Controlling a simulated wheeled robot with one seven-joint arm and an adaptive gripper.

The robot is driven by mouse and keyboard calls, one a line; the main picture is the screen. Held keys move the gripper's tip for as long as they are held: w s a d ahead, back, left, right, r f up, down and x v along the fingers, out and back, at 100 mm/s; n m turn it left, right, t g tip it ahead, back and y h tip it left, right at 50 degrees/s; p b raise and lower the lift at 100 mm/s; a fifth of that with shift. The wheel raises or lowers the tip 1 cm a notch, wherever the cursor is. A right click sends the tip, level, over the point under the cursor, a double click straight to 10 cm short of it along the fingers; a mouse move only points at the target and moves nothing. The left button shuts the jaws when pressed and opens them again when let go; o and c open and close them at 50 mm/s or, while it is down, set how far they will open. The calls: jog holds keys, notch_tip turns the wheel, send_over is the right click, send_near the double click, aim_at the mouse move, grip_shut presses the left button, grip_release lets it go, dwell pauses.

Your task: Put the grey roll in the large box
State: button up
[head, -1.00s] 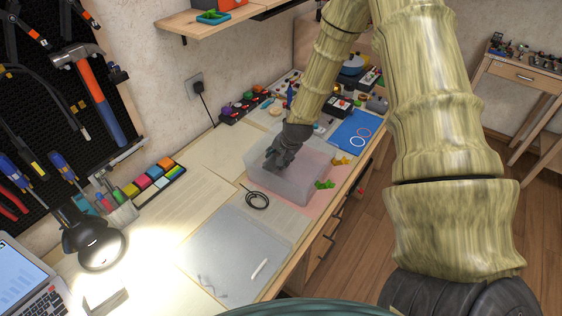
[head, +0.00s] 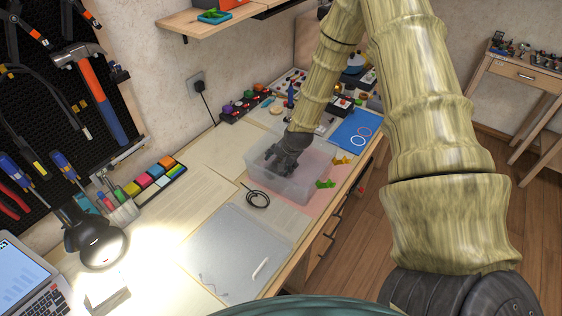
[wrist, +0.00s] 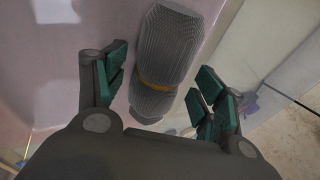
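The large box (head: 312,187) is a clear, translucent tub on a pink sheet near the bench's front edge. My gripper (head: 273,156) is at the box, its fingers reaching in over the far left part. In the wrist view, the grey roll (wrist: 164,48) is ribbed with an orange band and lies between the fingers of my gripper (wrist: 161,76). The fingers are spread, with gaps between the pads and the roll. Pinkish box floor shows beside the roll, which appears to be inside the box. In the head view I cannot make out the roll behind gripper and wall.
A coiled black cable (head: 257,199) and a clear sheet (head: 228,252) lie in front of the box. A blue mat (head: 357,132) lies behind. A lamp (head: 97,240) and laptop (head: 30,283) are at left.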

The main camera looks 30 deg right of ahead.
jog(key=shift+r, duration=0.1)
jog(key=b+v, duration=0.3)
jog(key=v, duration=0.9)
dwell(0.4)
